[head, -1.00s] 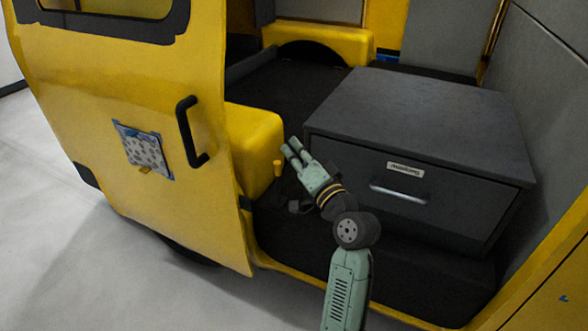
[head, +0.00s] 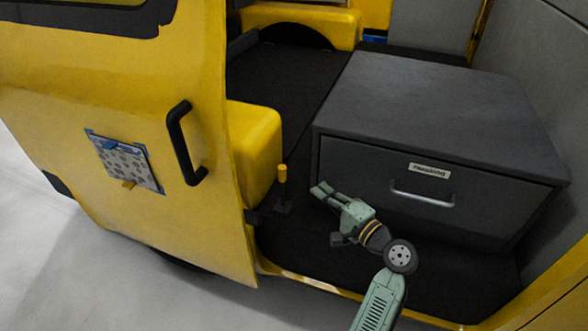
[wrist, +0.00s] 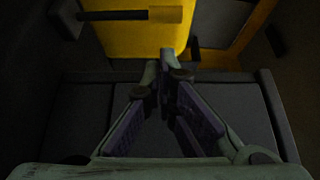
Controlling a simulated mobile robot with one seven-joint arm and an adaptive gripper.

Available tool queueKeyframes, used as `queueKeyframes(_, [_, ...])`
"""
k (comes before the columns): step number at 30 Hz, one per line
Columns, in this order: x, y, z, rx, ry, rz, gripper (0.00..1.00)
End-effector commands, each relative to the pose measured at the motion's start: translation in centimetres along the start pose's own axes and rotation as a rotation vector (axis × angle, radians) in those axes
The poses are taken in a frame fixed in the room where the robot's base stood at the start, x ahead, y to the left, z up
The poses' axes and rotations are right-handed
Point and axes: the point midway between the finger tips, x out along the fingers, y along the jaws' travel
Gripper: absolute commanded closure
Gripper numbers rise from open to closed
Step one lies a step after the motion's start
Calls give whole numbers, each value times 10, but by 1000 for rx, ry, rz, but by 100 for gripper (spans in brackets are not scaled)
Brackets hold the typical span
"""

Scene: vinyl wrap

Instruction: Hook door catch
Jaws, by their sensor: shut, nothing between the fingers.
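The door catch looks like a small lever with a yellow grip (head: 282,174) on a black base (head: 281,206), just inside the doorway beside the yellow wheel-arch box. In the wrist view a yellow grip on a black arm (wrist: 150,14) crosses the top left, lying sideways. The yellow door (head: 90,70) stands at the left, with its black handle (head: 182,143). My gripper (head: 321,190) is right of the lever, apart from it, in front of the drawer unit. In the wrist view my gripper's fingertips (wrist: 160,58) meet, with nothing between them, below the yellow grip.
A dark grey drawer unit (head: 430,95) with a "masking" label (head: 429,171) and metal handle (head: 421,196) stands close behind my gripper. The yellow box (head: 254,145) is left of it. A patterned pouch (head: 125,162) is taped on the door. Dark floor lies between box and drawers.

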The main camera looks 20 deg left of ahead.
Motion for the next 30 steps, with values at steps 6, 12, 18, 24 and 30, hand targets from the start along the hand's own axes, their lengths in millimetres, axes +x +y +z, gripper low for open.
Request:
queueKeyframes(6, [0,0,0,-1,0,0,100])
queueKeyframes(12, [12,-2,1,-1,-3,1,100])
queueKeyframes(18, [48,-3,1,-2,-4,1,100])
queueKeyframes(24, [81,-2,1,-1,-3,1,100])
queueKeyframes(30, [98,-1,0,-2,0,1,100])
